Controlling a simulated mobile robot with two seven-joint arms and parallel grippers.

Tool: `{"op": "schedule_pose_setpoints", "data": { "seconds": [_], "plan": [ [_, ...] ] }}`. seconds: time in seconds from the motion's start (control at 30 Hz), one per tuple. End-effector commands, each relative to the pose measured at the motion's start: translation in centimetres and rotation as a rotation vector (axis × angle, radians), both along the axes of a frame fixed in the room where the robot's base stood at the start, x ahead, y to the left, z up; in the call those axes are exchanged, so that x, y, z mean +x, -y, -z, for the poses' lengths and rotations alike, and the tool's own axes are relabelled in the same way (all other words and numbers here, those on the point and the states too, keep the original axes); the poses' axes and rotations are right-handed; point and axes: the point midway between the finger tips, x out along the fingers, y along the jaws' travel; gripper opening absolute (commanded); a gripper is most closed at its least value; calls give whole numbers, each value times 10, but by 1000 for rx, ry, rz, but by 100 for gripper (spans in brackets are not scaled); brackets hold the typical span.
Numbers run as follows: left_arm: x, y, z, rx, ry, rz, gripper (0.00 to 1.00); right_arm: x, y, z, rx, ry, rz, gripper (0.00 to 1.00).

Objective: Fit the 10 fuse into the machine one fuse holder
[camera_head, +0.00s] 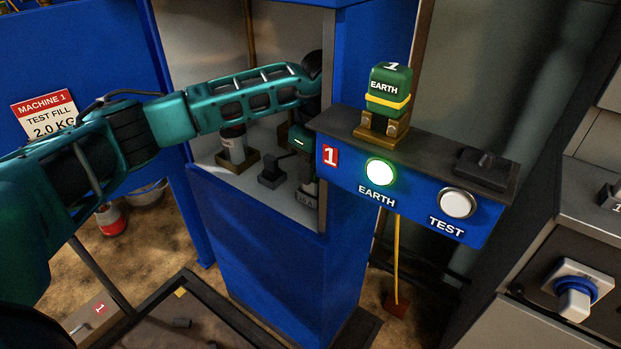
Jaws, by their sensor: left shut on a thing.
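My left arm reaches in from the left into the open blue cabinet, and its wrist bends down behind the control box. My left gripper (304,175) is low inside the cabinet, partly hidden by the box edge. It is shut on a grey piece marked 10 A, the 10 fuse (307,197). A dark block with an upright post (271,172) stands on the cabinet floor just left of the gripper. I cannot tell whether this is part of the fuse holder, or whether the fuse touches anything below it. My right gripper is out of view.
The control box (334,192) juts out close to my wrist, with a lit green EARTH button (381,172), a white TEST button (457,203) and a green EARTH plug (388,90) on top. A white cylinder (233,146) stands in a brown base behind my forearm.

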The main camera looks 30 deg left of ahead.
Motion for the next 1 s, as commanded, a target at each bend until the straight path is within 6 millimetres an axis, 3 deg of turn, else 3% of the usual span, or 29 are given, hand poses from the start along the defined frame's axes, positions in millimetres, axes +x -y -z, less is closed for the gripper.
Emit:
{"op": "schedule_pose_setpoints", "data": {
  "seconds": [0.13,0.5,0.53,0.6,0.8,1.0],
  "plan": [
    [0,0,24,1,-1,1,0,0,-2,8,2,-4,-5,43],
    [0,0,28,0,0,1,0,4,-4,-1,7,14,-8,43],
    [0,0,28,0,0,1,24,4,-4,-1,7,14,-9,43],
    [0,0,27,0,1,1,31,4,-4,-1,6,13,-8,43],
    [0,0,27,0,0,1,49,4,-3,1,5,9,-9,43],
    [0,0,27,0,0,1,49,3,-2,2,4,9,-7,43]
  ]
}}
